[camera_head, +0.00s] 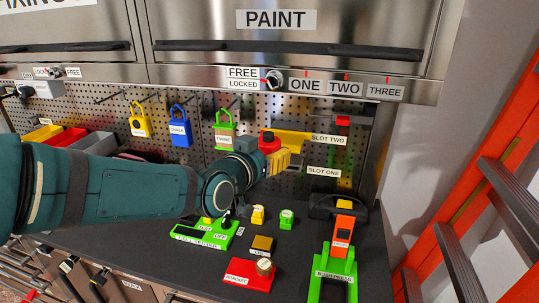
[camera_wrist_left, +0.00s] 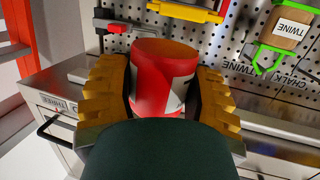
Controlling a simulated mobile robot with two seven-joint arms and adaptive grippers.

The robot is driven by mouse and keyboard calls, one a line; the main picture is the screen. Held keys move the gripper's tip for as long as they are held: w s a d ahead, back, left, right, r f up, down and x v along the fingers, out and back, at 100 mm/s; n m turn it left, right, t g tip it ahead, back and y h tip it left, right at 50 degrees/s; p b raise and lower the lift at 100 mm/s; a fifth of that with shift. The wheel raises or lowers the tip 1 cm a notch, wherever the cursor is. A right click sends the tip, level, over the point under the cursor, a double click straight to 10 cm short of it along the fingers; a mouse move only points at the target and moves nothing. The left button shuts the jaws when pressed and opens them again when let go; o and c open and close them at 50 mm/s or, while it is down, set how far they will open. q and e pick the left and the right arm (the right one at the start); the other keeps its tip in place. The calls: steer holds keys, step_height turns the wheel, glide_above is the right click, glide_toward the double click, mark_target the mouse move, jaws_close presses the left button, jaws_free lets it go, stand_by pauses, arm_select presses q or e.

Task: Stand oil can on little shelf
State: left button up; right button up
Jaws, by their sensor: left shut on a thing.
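My left gripper (camera_head: 285,160) reaches in from the left toward the pegboard. It is shut on the oil can (camera_head: 267,143), a red can with a white label, which also shows between the yellow fingers in the left wrist view (camera_wrist_left: 160,85). The can is in front of the pegboard, beside a yellow ledge (camera_head: 295,137) near the SLOT TWO label. I take this ledge to be the little shelf; the gripper partly hides it. I cannot tell whether can and ledge touch. My right gripper is not in view.
Yellow, blue and green tagged padlock-shaped holders (camera_head: 180,130) hang left of the can. A small red piece (camera_head: 343,121) is right of the ledge. The dark worktop (camera_head: 205,270) below carries green and red fixtures. An orange ladder (camera_head: 470,190) stands at right.

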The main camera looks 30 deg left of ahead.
arm_select(q)
steer(key=shift+w+a, duration=0.2)
steer(key=shift+w, duration=0.25)
steer(key=shift+w+a+p, duration=0.6)
steer(key=shift+w+p, duration=0.4)
steer(key=shift+w, duration=1.35)
steer(key=shift+w+a+p, duration=0.55)
steer(key=shift+w+p, duration=0.5)
steer(key=shift+w, duration=1.25)
steer(key=shift+w+a+p, duration=0.6)
steer(key=shift+w+p, duration=0.4)
steer(key=shift+w, duration=1.35)
steer(key=shift+w+f, duration=0.1)
steer(key=shift+w, duration=0.1)
steer(key=shift+f+b, duration=0.5)
steer(key=shift+b, duration=0.4)
steer(key=shift+f+b, duration=0.4)
steer(key=shift+b, duration=0.1)
steer(key=o, duration=1.3)
